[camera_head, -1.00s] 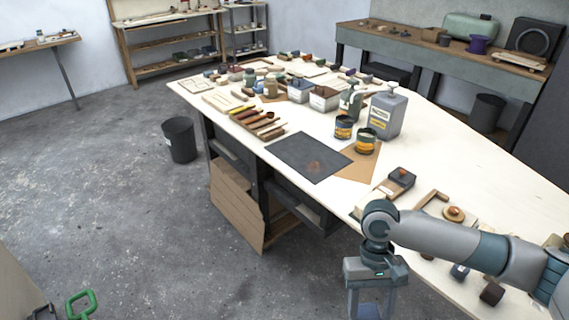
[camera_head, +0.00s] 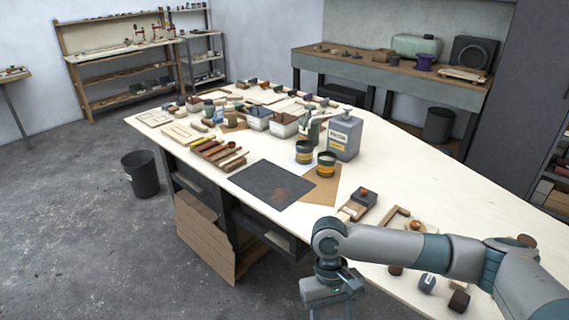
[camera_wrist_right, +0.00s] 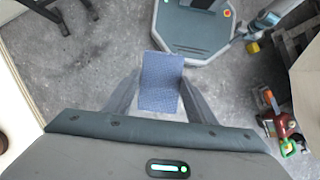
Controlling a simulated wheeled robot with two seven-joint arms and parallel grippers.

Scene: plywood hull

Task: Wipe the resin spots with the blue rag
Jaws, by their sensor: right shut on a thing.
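My right gripper (camera_wrist_right: 160,92) is shut on the blue rag (camera_wrist_right: 160,75), which stands out between the two fingers above the concrete floor in the right wrist view. In the head view the right gripper (camera_head: 334,306) hangs at the bottom edge, in front of the workbench (camera_head: 445,185), with its fingers cut off. The rag cannot be made out there. A brownish stain, perhaps resin (camera_head: 283,193), shows on the dark mat (camera_head: 255,183) at the bench's near edge. Other resin spots cannot be told apart. My left gripper is not in view.
A cardboard sheet (camera_head: 205,240) leans below the bench. A black bin (camera_head: 140,174) stands on the floor.

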